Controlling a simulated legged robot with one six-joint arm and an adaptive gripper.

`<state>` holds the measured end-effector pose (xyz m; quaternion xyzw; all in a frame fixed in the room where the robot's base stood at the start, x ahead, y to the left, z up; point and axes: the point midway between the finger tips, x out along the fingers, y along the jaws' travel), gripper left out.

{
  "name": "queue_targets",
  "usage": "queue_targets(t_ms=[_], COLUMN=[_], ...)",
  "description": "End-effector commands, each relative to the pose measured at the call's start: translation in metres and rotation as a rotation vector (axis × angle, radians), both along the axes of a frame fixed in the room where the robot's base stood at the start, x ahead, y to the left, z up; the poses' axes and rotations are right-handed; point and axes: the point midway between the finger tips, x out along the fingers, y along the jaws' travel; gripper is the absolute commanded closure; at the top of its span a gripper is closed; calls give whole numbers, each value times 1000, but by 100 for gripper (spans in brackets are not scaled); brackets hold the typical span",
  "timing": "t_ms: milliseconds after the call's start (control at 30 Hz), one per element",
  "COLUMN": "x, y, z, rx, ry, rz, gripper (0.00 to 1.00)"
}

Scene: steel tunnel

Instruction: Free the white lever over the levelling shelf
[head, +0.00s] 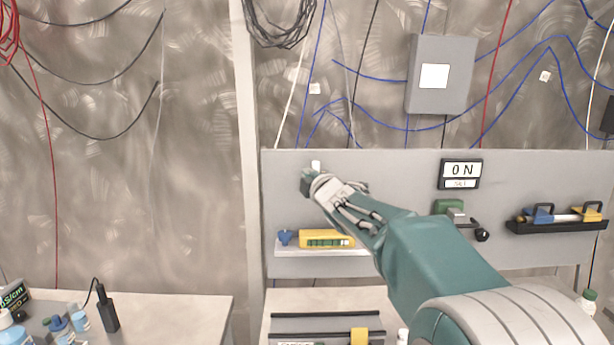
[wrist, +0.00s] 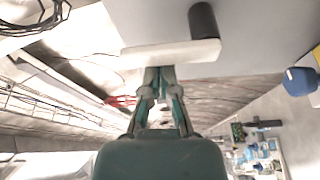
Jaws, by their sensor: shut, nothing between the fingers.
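The white lever (head: 316,165) is on the grey wall panel, above the levelling shelf (head: 335,252). In the head view only a small white end shows above my gripper (head: 312,183), which hides the rest. In the wrist view the lever is a long white bar (wrist: 170,53) with a dark cylinder (wrist: 203,20) at one end. My gripper (wrist: 158,75) is shut and empty, its fingertips at the bar's edge; I cannot tell whether they touch. A yellow level (head: 327,239) and a blue knob (head: 285,237) are on the shelf.
Right on the panel are an ON display (head: 461,169), a green block with a black knob (head: 482,235), and a black tray (head: 555,227) holding tools. A workbench (head: 170,315) with bottles stands left. Cables hang on the wall behind.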

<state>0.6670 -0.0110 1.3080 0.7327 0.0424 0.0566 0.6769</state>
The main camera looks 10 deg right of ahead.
Motion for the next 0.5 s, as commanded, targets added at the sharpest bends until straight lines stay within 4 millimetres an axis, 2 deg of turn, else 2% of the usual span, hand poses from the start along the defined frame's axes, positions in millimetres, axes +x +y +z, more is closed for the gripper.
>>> queue_targets(t_ms=[500], x=[-1], y=[-5], z=[1], rx=[107], ry=[-21], rz=[-1], gripper=[100])
